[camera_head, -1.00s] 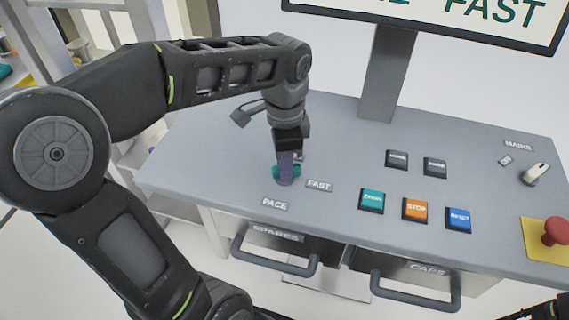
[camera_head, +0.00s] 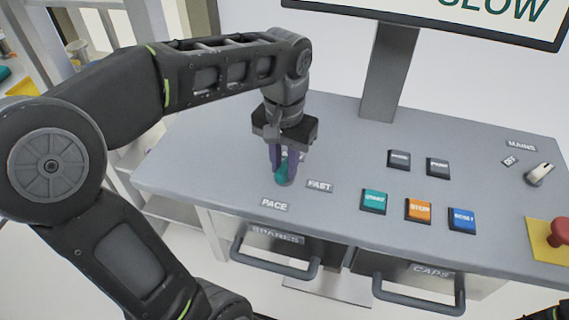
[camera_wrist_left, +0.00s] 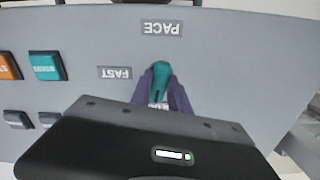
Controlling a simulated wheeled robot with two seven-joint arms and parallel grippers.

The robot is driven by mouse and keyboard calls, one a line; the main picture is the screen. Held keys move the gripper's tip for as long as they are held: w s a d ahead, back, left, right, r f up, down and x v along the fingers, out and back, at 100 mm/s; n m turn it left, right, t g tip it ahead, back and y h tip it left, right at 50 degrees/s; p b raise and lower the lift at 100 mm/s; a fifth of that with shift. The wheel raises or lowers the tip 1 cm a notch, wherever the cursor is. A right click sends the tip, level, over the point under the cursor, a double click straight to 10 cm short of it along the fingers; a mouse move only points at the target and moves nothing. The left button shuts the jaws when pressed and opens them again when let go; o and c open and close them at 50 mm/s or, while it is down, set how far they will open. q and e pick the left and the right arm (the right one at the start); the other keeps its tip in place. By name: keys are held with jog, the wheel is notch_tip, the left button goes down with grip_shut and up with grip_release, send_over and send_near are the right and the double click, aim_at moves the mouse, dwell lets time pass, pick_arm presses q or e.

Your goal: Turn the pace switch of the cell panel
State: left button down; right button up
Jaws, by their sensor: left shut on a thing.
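The pace switch (camera_head: 282,172) is a teal knob on the grey panel, behind the PACE label (camera_head: 274,204) and left of the FAST label (camera_head: 319,185). My left gripper (camera_head: 284,172) points down from above, its purple fingers shut on the knob, one on each side. In the left wrist view the teal knob (camera_wrist_left: 160,82) sits between the two fingers (camera_wrist_left: 160,92); another label beside them is mostly hidden. The display (camera_head: 500,12) at the top reads SLOW. My right gripper cannot be made out; only a dark bit of arm shows at the bottom right corner.
Right of the switch are teal START (camera_head: 374,201), orange STOP (camera_head: 418,209) and blue RESET (camera_head: 462,219) buttons, with two dark buttons behind. A MAINS switch (camera_head: 540,174) and red mushroom button (camera_head: 562,232) stand far right. Drawer handles (camera_head: 275,262) protrude below the panel's front.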

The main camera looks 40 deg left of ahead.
pick_arm(q)
jog(key=shift+n, duration=1.1)
jog(key=c, duration=1.2)
grip_release()
jog(key=shift+c, duration=0.2)
